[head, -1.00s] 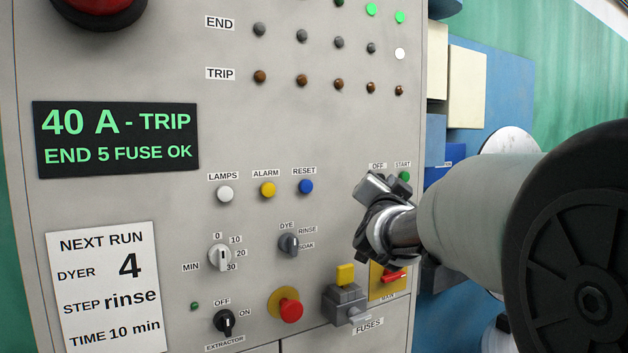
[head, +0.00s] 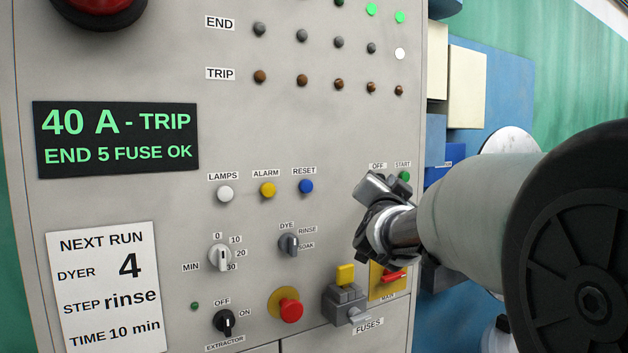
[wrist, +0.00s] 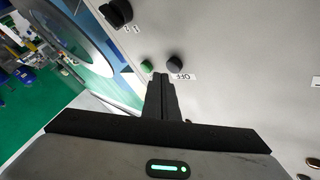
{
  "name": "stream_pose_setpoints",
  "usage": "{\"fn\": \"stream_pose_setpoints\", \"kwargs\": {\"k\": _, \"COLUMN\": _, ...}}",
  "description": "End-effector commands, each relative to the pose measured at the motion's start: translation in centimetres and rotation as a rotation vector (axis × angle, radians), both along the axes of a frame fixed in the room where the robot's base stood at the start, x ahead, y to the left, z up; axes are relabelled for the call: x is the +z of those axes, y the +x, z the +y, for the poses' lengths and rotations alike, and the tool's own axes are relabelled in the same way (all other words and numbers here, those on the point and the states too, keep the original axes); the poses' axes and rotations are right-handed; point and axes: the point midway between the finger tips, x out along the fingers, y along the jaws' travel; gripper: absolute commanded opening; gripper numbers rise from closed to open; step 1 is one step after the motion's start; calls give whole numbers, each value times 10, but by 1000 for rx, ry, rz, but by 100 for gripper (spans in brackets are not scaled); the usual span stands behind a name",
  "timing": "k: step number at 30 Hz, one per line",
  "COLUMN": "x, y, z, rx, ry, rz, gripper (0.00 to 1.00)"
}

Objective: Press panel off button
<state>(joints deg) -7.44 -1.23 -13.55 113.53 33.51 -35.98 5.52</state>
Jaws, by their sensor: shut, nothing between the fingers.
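The grey control panel (head: 250,130) fills the left and middle of the head view. The OFF label (head: 377,166) is at its right side, but the button beneath it is hidden behind my gripper (head: 368,188). The wrist view shows the dark round off button (wrist: 174,64) with its OFF label (wrist: 182,77). The green start button (wrist: 147,66) is beside it, and also shows in the head view (head: 404,176). My gripper (wrist: 160,78) is shut and empty, its tips close to both buttons in the picture. I cannot tell whether it touches the panel.
LAMPS, ALARM and RESET buttons (head: 306,186) sit left of my gripper. Below are a red mushroom button (head: 290,308), the grey fuse block (head: 345,300) and the red MAIN switch (head: 393,277). A display (head: 116,139) reads "40 A - TRIP".

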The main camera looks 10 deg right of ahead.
Motion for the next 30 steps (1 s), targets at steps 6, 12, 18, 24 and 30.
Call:
{"fn": "stream_pose_setpoints", "kwargs": {"k": 6, "x": 0, "y": 3, "z": 1, "rx": 0, "ry": -1, "rz": 0, "gripper": 0}}
{"fn": "stream_pose_setpoints", "kwargs": {"k": 12, "x": 0, "y": 8, "z": 3, "rx": 0, "ry": -1, "rz": 0, "gripper": 0}}
{"fn": "stream_pose_setpoints", "kwargs": {"k": 18, "x": 0, "y": 8, "z": 3, "rx": 0, "ry": -1, "rz": 0, "gripper": 0}}
{"fn": "stream_pose_setpoints", "kwargs": {"k": 24, "x": 0, "y": 9, "z": 3, "rx": 0, "ry": 0, "rz": 0, "gripper": 0}}
{"fn": "stream_pose_setpoints", "kwargs": {"k": 30, "x": 0, "y": 11, "z": 4, "rx": 0, "ry": 0, "rz": 0, "gripper": 0}}
